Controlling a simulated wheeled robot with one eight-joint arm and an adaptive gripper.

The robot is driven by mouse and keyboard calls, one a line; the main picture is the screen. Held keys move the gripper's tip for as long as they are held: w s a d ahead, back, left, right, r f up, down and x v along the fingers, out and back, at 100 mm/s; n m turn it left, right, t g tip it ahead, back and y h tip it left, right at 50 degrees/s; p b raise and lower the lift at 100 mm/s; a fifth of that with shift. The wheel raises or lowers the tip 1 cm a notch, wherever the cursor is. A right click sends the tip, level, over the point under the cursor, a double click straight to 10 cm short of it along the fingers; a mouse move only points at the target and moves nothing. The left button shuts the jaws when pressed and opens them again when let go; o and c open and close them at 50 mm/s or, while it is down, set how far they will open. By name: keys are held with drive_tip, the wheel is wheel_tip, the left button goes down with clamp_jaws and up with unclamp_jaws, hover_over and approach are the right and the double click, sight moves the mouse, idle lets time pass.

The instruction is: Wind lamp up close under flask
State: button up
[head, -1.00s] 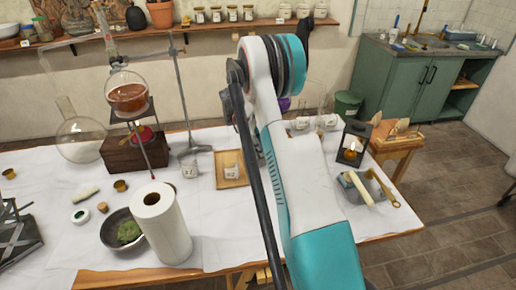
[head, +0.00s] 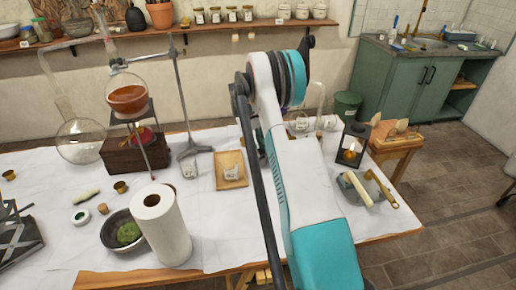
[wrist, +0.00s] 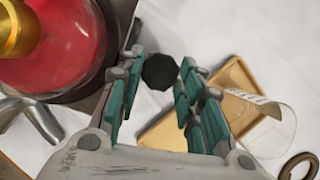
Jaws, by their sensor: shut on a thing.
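In the wrist view my gripper (wrist: 160,70) has its fingers on either side of a black knob (wrist: 160,73) and is shut on it. A round red lamp body with a brass top (wrist: 62,45) fills the upper left, close beside the fingers, over grey metal. I cannot tell whether both views show the same lamp. My gripper is hidden behind my arm in the head view.
A wooden tray (head: 230,182) with a small labelled beaker lies right of the retort stand (head: 194,150). A paper roll (head: 160,225) and a bowl (head: 118,232) stand at the front left. A black lantern (head: 352,145) stands at the right.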

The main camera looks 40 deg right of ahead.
idle(0.4)
drive_tip(key=o, duration=1.1)
drive_tip(key=shift+c, duration=0.2)
drive_tip(key=v, duration=0.8)
drive_tip(key=shift+a, duration=0.1)
